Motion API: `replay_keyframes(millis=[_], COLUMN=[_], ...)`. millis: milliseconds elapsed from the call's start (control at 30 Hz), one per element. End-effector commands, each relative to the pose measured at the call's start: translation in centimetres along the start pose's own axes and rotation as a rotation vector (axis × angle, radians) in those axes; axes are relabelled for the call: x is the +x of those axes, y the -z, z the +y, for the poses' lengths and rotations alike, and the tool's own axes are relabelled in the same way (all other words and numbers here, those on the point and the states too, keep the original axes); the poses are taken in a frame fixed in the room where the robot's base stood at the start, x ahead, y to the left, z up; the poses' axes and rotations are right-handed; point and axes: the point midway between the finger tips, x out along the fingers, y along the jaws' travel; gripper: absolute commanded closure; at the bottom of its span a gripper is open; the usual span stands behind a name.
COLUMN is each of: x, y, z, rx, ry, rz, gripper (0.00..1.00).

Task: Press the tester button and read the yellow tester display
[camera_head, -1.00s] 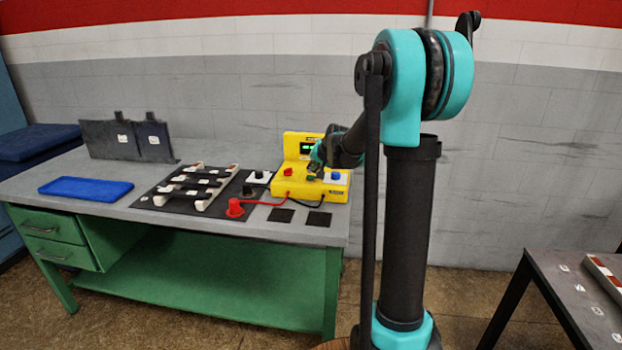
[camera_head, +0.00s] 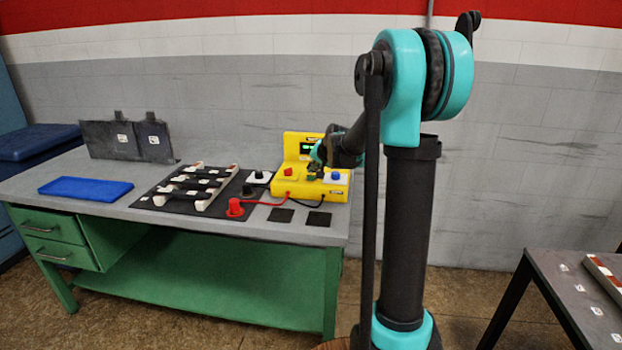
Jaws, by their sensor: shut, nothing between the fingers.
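The yellow tester (camera_head: 310,192) stands at the back right of the green workbench. Its upright back part carries a dark display (camera_head: 306,147) with green digits, partly covered by my arm and too small to read. On its base are a red button or knob (camera_head: 288,171) on the left and a blue one (camera_head: 335,175) on a white plate on the right. My gripper (camera_head: 313,172) is shut and empty, pointing down over the tester's base between the red and blue parts. I cannot tell whether its tips touch the tester.
A red probe (camera_head: 235,208) with a red cable stands before the tester. Two black squares (camera_head: 319,219) lie in front. A black mat with light rods (camera_head: 198,187), a blue tray (camera_head: 86,188) and grey plates (camera_head: 125,139) are further left. A second table (camera_head: 570,285) is at right.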

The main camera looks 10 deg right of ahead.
Motion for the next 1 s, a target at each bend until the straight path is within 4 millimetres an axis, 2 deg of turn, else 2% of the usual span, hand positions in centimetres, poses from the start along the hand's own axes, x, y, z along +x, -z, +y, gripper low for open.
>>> replay_keyframes(millis=[1000], x=[0.62], y=[-0.45], z=[0.45], rx=[0.0], ry=[0.0], rz=[0.0], gripper=[1.0])
